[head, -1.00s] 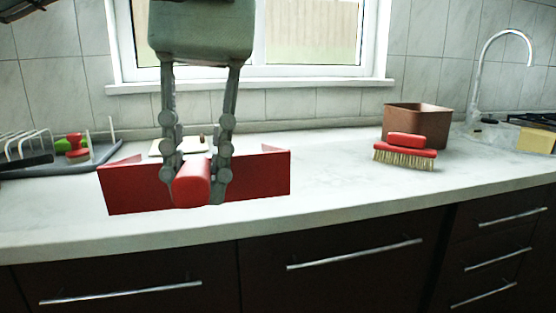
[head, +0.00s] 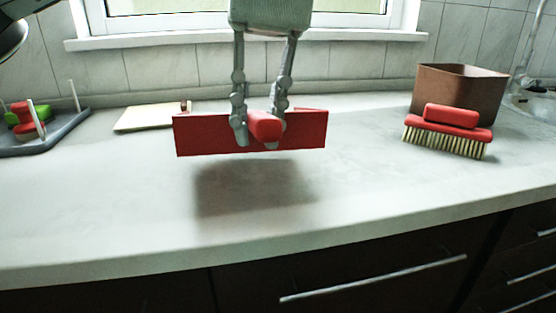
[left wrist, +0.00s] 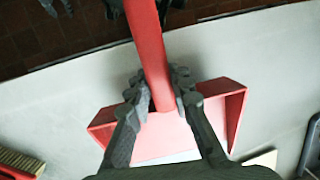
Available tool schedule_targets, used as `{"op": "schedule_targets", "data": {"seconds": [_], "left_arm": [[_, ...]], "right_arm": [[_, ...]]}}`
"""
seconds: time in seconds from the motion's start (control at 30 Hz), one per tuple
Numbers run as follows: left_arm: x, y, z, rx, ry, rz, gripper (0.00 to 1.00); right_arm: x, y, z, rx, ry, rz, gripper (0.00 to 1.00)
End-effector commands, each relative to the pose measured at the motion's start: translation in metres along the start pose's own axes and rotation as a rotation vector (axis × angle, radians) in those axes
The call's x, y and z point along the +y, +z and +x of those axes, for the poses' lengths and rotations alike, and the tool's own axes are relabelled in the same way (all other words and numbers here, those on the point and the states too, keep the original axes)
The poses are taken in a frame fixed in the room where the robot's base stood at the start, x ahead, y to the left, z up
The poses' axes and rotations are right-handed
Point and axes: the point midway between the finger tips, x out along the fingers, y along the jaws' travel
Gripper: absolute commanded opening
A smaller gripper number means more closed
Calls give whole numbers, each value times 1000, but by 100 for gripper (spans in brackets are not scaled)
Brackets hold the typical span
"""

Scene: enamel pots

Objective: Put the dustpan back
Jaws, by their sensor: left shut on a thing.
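The red dustpan (head: 210,136) hangs above the worktop in the head view, its shadow on the surface below it. My left gripper (head: 258,140) is shut on the dustpan's handle, which points toward the head camera. In the left wrist view the red handle runs between the fingers of my left gripper (left wrist: 158,100), and the dustpan's pan (left wrist: 225,105) spreads out beyond them. A red brush (head: 447,130) with pale bristles stands on the worktop at the right, in front of a brown bin (head: 455,88).
A grey rack tray (head: 60,138) with a red and green brush stands at the left. A pale board (head: 150,117) lies behind the dustpan on the left. The worktop (head: 100,200) is clear in front, with its edge above dark drawers.

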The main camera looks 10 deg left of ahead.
Motion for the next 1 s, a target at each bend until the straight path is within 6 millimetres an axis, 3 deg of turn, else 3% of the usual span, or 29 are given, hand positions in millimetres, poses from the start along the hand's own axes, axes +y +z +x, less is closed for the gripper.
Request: {"op": "schedule_targets", "data": {"seconds": [0.1,0.3,0.6,0.87,0.9,1.0], "left_arm": [[19,-20,9,-3,-1,-2,0],[34,-37,15,0,0,0,0],[40,-45,50,0,-1,0,0],[41,-46,55,-1,-1,0,0],[41,-46,55,-2,-2,0,24],[41,-46,55,-1,-2,0,36]], "right_arm": [[-6,-13,2,57,-12,-3,40],[-2,-7,1,25,-4,-1,40],[-9,-21,3,89,-18,-6,40],[-11,-23,2,100,-21,-7,40],[-11,-23,2,100,-21,-7,40],[-11,-23,2,100,-21,-7,40]]}}
